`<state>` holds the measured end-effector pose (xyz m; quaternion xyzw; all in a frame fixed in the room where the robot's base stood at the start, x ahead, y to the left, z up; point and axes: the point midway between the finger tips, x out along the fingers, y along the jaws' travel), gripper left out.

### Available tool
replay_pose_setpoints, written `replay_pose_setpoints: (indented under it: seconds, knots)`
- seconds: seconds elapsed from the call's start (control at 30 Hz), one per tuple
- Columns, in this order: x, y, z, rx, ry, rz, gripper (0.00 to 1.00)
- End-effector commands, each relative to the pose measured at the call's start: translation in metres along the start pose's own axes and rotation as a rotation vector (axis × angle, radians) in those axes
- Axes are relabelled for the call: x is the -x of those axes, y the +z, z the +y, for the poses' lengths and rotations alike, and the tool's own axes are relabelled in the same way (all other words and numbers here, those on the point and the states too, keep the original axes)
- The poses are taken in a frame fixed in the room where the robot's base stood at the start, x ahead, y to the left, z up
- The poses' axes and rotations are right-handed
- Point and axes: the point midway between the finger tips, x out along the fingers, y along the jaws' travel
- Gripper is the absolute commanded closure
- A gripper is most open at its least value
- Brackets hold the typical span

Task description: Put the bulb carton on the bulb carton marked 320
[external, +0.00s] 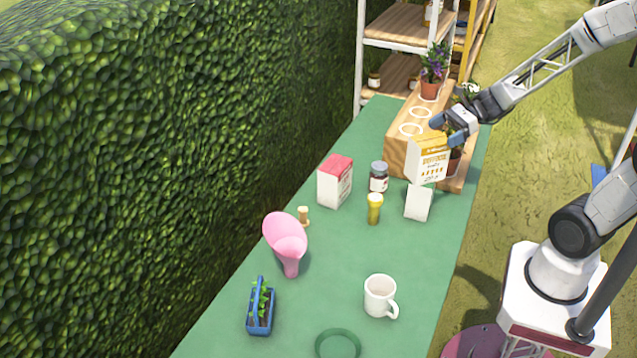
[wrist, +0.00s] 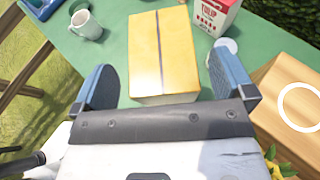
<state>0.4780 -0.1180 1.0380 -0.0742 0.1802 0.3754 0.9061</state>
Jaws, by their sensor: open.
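A yellow-topped bulb carton (external: 430,160) with a printed white front stands beneath my gripper in the external view. Its yellow top (wrist: 163,50) lies ahead of and between the fingers in the wrist view, with a gap on each side. My gripper (external: 448,131) is open and holds nothing. A plain white box (external: 418,203) shows directly under the yellow carton, which appears to rest on it; the contact is not clear. A red-topped carton (external: 335,182) stands apart to the left; in the wrist view it reads TULIP (wrist: 215,14). I cannot read 320 on any carton.
A dark jar (external: 378,177), yellow torch-like item (external: 375,209), pink scoop (external: 286,240), white mug (external: 379,296) and blue planter (external: 260,312) stand on the green table (external: 330,265).

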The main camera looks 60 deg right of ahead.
Motion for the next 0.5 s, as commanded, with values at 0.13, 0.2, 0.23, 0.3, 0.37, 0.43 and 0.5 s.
replay_pose_setpoints:
  seconds: [0.13,0.2,0.23,0.3,0.37,0.43,0.5]
  knots:
    - [0.015,0.0,0.0,0.001,-0.002,0.0,0.0]
    - [0.021,0.0,0.0,0.001,-0.002,0.0,0.0]
    - [0.023,0.005,0.0,0.004,-0.001,0.0,0.0]
    - [0.027,0.018,0.0,0.006,-0.001,0.0,0.0]
    - [0.031,0.027,0.0,0.004,-0.001,0.0,0.0]
    - [0.035,0.036,0.0,0.004,-0.001,0.0,0.0]
    - [0.039,0.045,0.0,0.005,0.0,0.0,0.0]
